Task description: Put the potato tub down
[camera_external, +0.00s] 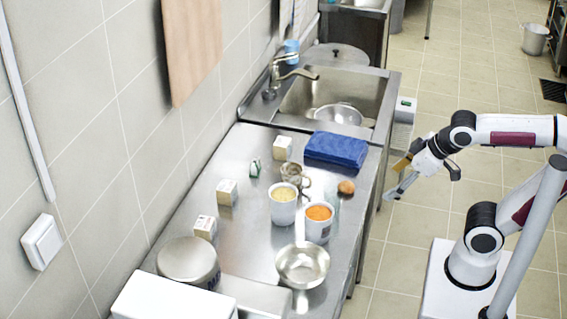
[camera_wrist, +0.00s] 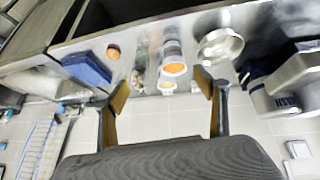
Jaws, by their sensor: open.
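Two white tubs stand upright on the steel counter. The one with pale yellow contents, which looks like the potato tub (camera_external: 283,212), is left of and behind the tub with orange contents (camera_external: 317,231). In the wrist view the orange-filled tub (camera_wrist: 174,69) shows clearly, with the yellow-filled one (camera_wrist: 167,86) partly visible below it. My gripper (camera_external: 396,180) is open and empty, off the counter's right edge and apart from both tubs. Its two fingers (camera_wrist: 163,86) are spread wide in the wrist view.
On the steel counter (camera_external: 240,165) are a metal bowl (camera_external: 302,265), a metal jug (camera_external: 291,174), a brown round item (camera_external: 346,187), a blue cloth (camera_external: 336,149) and several small cartons (camera_external: 227,192). A sink (camera_external: 330,95) lies behind. Bare counter shows left of the tubs.

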